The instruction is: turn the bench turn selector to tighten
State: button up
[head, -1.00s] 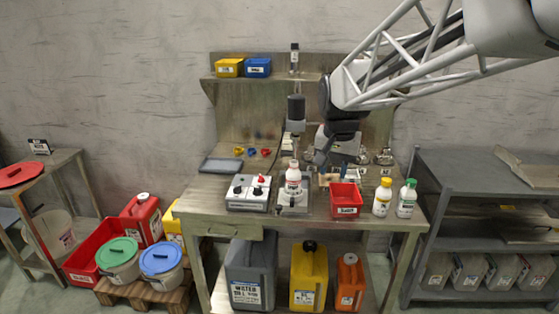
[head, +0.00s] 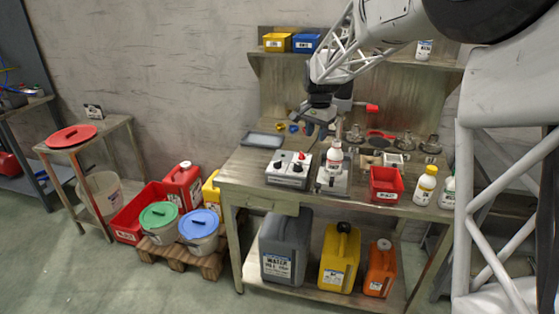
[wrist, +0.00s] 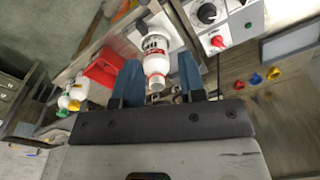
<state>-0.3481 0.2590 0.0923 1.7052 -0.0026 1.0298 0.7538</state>
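The control box (head: 289,170) stands on the bench, left of the white bottle (head: 335,158). It has black knobs and a red knob (head: 302,156); their settings are too small to read. In the wrist view the box (wrist: 238,22) is at the upper right, with a black knob (wrist: 207,13) above a red knob (wrist: 218,42). My gripper (wrist: 160,82) is open, its two blue-grey fingers apart. The bottle (wrist: 157,50) appears between and beyond the fingers, without clear contact. In the head view my gripper (head: 322,128) is above the bench, behind the box and bottle.
A red bin (head: 386,184) and a yellow-capped bottle (head: 425,185) stand right of the white bottle. A grey tray (head: 262,140) lies behind the box. A red-ended handle (head: 372,108) sticks out right of my wrist. Jugs stand on the lower shelf.

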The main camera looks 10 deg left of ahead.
jog(key=m, duration=0.1)
send_over(278, 162)
jog(key=shift+g, duration=0.3)
notch_tip(278, 162, down, 11)
jog(key=shift+a, duration=0.1)
jog(key=shift+f, duration=3.9)
grip_shut()
